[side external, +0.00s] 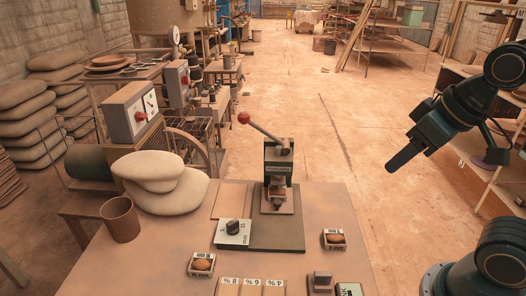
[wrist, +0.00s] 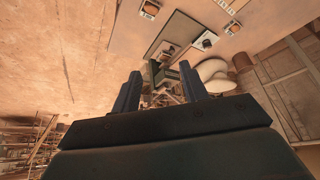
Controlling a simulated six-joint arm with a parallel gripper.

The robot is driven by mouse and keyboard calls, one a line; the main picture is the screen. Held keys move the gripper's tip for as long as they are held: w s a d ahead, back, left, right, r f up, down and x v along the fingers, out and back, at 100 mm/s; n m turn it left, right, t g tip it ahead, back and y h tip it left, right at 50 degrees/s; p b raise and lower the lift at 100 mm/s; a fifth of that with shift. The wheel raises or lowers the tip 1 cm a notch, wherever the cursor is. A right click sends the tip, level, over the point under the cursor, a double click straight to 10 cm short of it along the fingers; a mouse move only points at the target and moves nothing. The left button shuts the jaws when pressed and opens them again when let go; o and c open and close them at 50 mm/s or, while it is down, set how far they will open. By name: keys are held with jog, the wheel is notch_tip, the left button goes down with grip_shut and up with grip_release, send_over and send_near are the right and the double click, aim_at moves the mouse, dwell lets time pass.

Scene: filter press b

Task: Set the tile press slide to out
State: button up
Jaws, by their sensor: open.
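The tile press (side external: 278,163) is a dark green stand on the table, with a lever ending in a red knob (side external: 243,118) raised to the left. A small light base with a brownish piece on it (side external: 277,192) sits low at its front. I cannot tell for sure which part is the slide or how far it is out. In the wrist view the press (wrist: 157,72) shows beyond and between the fingers. My gripper (side external: 391,168) is in the air to the right of the press, well apart from it. Its two fingers (wrist: 158,88) are spread, with nothing between them.
A dark mat (side external: 292,237) lies under the press. A box with a black knob (side external: 232,234) stands in front. Small boxes (side external: 201,264) (side external: 334,239), labelled tiles (side external: 252,287) and a brown pot (side external: 120,219) share the table. The air between gripper and press is clear.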

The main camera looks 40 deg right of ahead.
jog(key=w+a+f+m, duration=0.15)
jog(key=w+f, duration=0.25)
jog(key=w, duration=0.9)
jog(key=m+g+h, duration=0.1)
jog(key=m+h, duration=0.1)
jog(key=m, duration=0.1)
send_near(278, 202)
jog(key=w+d+v, duration=0.1)
jog(key=v, duration=0.4)
jog(key=shift+s+a+r, duration=0.25)
jog(key=shift+a, duration=0.1)
jog(key=shift+f, duration=0.15)
jog(key=shift+x, duration=6.75)
jog(key=shift+s, duration=0.1)
jog(key=shift+c, duration=0.2)
jog(key=shift+a+n, duration=0.1)
jog(key=shift+n, duration=0.15)
grip_shut()
